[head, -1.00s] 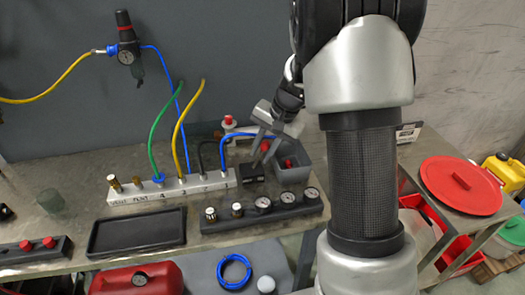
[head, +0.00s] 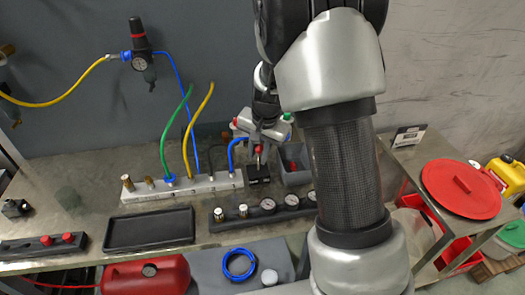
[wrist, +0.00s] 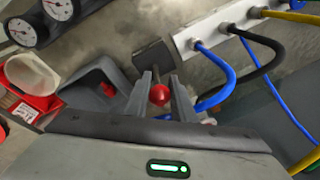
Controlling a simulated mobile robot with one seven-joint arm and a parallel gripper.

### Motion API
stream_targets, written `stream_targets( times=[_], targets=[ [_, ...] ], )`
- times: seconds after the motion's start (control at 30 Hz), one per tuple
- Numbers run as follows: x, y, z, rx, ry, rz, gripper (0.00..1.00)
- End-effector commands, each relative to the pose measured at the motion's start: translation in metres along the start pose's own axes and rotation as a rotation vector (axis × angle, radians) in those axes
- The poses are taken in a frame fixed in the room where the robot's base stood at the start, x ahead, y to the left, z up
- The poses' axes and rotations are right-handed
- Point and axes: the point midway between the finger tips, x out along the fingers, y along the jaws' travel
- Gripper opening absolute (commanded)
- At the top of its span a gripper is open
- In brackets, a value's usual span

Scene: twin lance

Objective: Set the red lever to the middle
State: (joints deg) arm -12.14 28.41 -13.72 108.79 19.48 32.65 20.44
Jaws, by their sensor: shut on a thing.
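The red lever has a round red knob (head: 258,148) and rises from a small black block (head: 258,172) at the right end of the silver manifold. In the wrist view the knob (wrist: 159,95) sits between the two grey fingers, with the dark block (wrist: 154,57) just beyond. My gripper (wrist: 161,92) is shut on the red lever. In the head view my gripper (head: 259,151) comes down from above onto it, and its fingers hide part of the lever. The exact tilt of the lever is hard to tell.
The silver manifold (head: 150,195) with blue, green, yellow and black hoses stands left of the block. A grey bin (head: 297,178) stands close on the right, and a gauge strip (head: 248,226) in front. A black tray (head: 150,230) lies front left.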

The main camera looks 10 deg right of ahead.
Motion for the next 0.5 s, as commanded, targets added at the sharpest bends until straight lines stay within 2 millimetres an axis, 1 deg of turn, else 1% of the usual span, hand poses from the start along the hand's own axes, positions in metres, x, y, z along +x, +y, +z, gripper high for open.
stream_targets(
  times=[0.1, 0.13, 0.2, 0.23, 0.5],
  targets=[
    [0.0007, -0.0026, 0.0031, -0.003, -0.006, -0.002, 0.00],
    [0.0008, -0.0026, 0.0032, -0.004, -0.006, -0.002, 0.27],
    [0.0008, -0.0024, 0.0030, -0.004, -0.006, -0.002, 0.39],
    [0.0007, -0.0023, 0.0028, -0.003, -0.006, -0.002, 0.41],
    [-0.0003, -0.0015, 0.0016, -0.002, -0.004, -0.002, 0.41]
  ],
)
